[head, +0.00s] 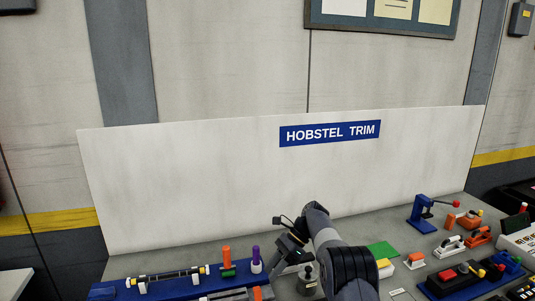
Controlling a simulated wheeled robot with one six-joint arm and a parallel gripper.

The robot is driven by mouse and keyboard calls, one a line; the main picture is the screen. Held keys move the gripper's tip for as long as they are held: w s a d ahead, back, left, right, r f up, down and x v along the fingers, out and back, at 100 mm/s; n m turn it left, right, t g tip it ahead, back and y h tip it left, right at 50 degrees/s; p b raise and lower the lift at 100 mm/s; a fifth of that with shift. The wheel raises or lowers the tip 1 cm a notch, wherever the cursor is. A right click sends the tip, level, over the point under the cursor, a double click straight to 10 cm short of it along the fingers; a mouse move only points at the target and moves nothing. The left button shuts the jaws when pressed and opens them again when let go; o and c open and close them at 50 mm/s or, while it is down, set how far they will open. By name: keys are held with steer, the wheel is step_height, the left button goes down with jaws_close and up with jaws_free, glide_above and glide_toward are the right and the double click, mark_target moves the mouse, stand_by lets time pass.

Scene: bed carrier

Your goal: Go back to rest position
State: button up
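My arm (347,262) rises from the bottom middle of the head view and bends over to the left above the bench. My gripper (281,267) is at the end of the arm, pointing down toward the bench, left of the arm's grey links. Its fingers are small and dark here, and I cannot tell whether they are open or shut, or whether they hold anything. A dark grey bottle-like object (307,281) stands just right of and below it.
Right are a green pad (382,249), a blue press (424,214), orange clamps and a red-black box. A white panel (200,185) stands behind the bench.

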mark_target(258, 292)
steer(key=p+x, duration=0.2)
steer(key=x, duration=0.4)
steer(key=shift+s+a+r, duration=0.1)
steer(key=shift+s, duration=0.1)
steer(key=shift+s+d+r+n+t+y+b, duration=0.2)
steer(key=shift+s+n+t, duration=0.15)
steer(key=shift+t, duration=0.15)
steer(key=shift+s+d+r+n+t+y+b, duration=0.15)
steer(key=shift+s+n+t+b, duration=0.15)
steer(key=shift+t, duration=0.2)
steer(key=shift+s+f, duration=0.1)
